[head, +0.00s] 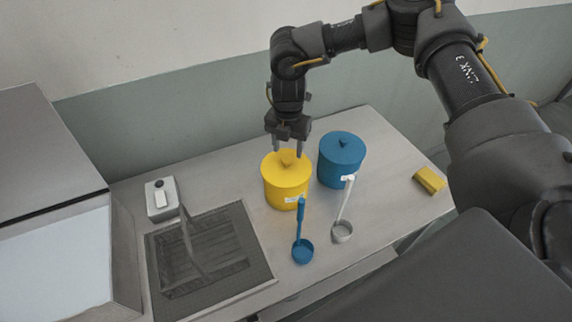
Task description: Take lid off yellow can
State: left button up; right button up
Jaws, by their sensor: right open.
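The yellow can (285,193) stands upright on the table, with its yellow lid (272,166) on top and a small knob (288,158) at the lid's middle. My left gripper is not in view.
A blue lidded can (341,163) stands close on the right. A blue ladle (302,250) and a white ladle (342,231) are in front. A yellow block (429,181) lies right. A wire basket (203,258), a small white box (161,199) and an open tank (62,262) are left.

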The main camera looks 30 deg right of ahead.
aim_at(286, 159)
jog(key=f+p, duration=0.1)
jog(key=f, duration=0.1)
jog(key=f+p, duration=0.1)
jog(key=f, duration=0.1)
jog(key=shift+w+a+f, duration=0.15)
jog(key=shift+w, duration=0.05)
jog(key=shift+f, duration=0.4)
jog(key=shift+c, duration=0.3)
jog(key=c, duration=1)
